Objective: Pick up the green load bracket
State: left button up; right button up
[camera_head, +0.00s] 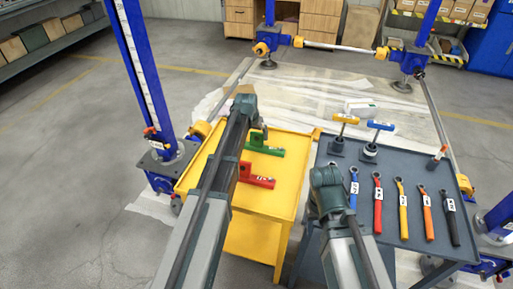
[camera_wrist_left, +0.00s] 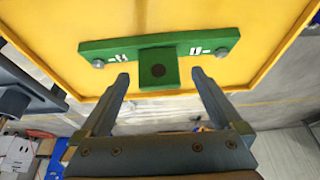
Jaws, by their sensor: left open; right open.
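The green load bracket (camera_head: 266,150) lies on the yellow cart's top, beyond the red bracket in the head view. In the left wrist view the green bracket (camera_wrist_left: 157,50) is a long bar with white marks, a bolt near each end and a square block with a dark hole at its middle. My left gripper (camera_wrist_left: 161,77) is open and empty, its fingertips on either side of the block, apart from it in the picture. In the head view the left arm hides part of the cart. My right arm shows, but its gripper is not in view.
The red bracket (camera_head: 257,179) lies nearer on the yellow cart (camera_head: 250,205), which has a raised rim. A dark grey cart (camera_head: 392,160) to the right holds several wrenches and two T-handled tools. Blue jack columns stand around the carts.

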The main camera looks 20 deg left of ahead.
aim_at(256, 139)
pick_arm(q)
jog(key=b+x, duration=0.5)
jog(key=shift+d+f, duration=0.1)
jog(key=shift+f, duration=0.05)
grip_shut()
dwell(0.5)
